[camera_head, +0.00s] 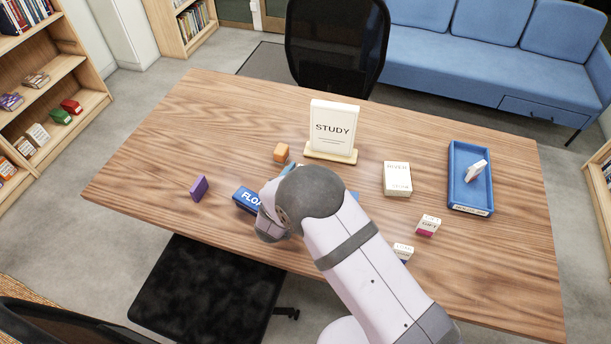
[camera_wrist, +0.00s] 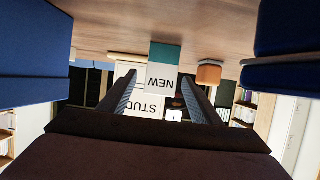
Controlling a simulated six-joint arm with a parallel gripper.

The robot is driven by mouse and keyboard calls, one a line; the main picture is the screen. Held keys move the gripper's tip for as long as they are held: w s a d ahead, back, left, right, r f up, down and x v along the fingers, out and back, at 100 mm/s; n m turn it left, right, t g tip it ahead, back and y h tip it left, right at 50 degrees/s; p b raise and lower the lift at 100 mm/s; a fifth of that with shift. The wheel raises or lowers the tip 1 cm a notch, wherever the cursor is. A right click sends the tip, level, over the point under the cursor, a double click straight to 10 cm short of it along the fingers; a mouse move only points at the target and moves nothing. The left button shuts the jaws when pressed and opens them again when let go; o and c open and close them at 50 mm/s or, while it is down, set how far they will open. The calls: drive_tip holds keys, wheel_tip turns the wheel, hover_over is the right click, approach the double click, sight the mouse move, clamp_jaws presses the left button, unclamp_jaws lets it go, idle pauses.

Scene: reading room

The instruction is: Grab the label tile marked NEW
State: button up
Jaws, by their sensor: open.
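The label tile marked NEW (camera_wrist: 162,77) shows upside down in the wrist view, white with a teal band. It stands straight ahead of my gripper (camera_wrist: 159,84), lined up with the gap between the two fingers. The fingers are open, one on each side of the gap. I cannot tell whether the tile is between the fingertips or just beyond them. In the head view my arm covers the gripper and most of the tile; a small teal patch (camera_head: 287,169) by my wrist may be its edge.
A blue sign reading FLO (camera_head: 246,199) lies beside my wrist, partly hidden. Further right are a white box (camera_head: 397,178), a blue tray (camera_head: 458,197) and another tile (camera_head: 428,224).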

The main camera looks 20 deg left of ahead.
drive_tip(key=shift+p+x, duration=0.85)
drive_tip(key=shift+x, duration=1.7)
drive_tip(key=shift+f, duration=0.1)
drive_tip(key=c, duration=1.1)
drive_tip(key=shift+c, duration=0.2)
wheel_tip(320, 180, up, 10)
drive_tip(key=b, duration=0.1)
